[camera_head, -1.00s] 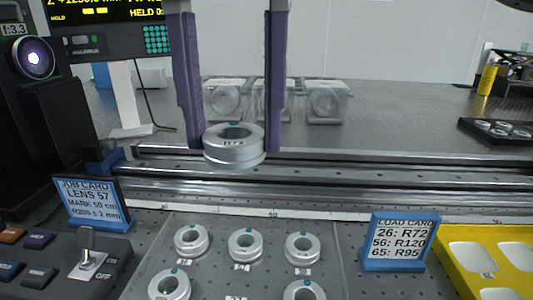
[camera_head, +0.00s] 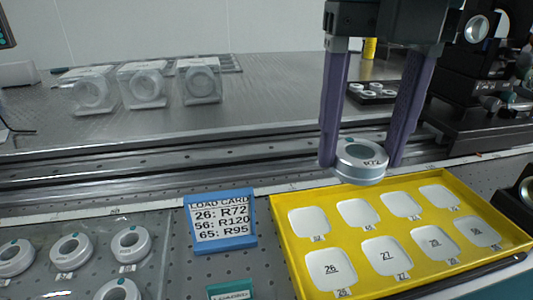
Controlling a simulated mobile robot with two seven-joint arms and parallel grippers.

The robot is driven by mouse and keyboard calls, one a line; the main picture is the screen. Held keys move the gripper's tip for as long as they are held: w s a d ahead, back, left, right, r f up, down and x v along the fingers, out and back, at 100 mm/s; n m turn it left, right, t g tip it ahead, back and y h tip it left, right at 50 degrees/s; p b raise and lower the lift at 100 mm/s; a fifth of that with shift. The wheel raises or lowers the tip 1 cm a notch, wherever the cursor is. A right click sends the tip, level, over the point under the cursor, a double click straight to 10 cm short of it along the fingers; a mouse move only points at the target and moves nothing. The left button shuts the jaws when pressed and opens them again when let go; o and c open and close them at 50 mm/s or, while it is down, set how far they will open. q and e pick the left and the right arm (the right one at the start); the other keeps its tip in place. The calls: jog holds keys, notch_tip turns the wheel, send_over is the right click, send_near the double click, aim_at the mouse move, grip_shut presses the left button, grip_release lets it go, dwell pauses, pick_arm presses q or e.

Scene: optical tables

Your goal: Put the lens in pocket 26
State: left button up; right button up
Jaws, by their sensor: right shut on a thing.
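My right gripper (camera_head: 362,165) is shut on a silver ring-shaped lens (camera_head: 361,171) marked R72. It holds the lens in the air, just over the far edge of the yellow tray (camera_head: 282,238). The tray has two rows of white pockets, all empty. Pocket 26 (camera_head: 325,263) is the near left one. The blue load card (camera_head: 221,225) left of the tray reads 26: R72, 56: R120, 65: R95. My left gripper is not in view.
Several ringed lenses (camera_head: 71,249) stand on a plate at the near left. A rail (camera_head: 150,172) runs behind the tray. Clear boxes (camera_head: 146,88) stand on the table. A dark tray with lenses (camera_head: 371,91) and black equipment (camera_head: 490,110) are at the back right.

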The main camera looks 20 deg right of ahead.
jog(key=b, duration=0.3)
send_over(331, 270)
notch_tip(331, 270, down, 11)
jog(key=shift+f, duration=0.15)
notch_tip(331, 270, down, 4)
jog(key=shift+f+b, duration=0.15)
jog(key=shift+b, duration=0.35)
jog(key=o, duration=1.1)
jog(key=shift+f, duration=0.1)
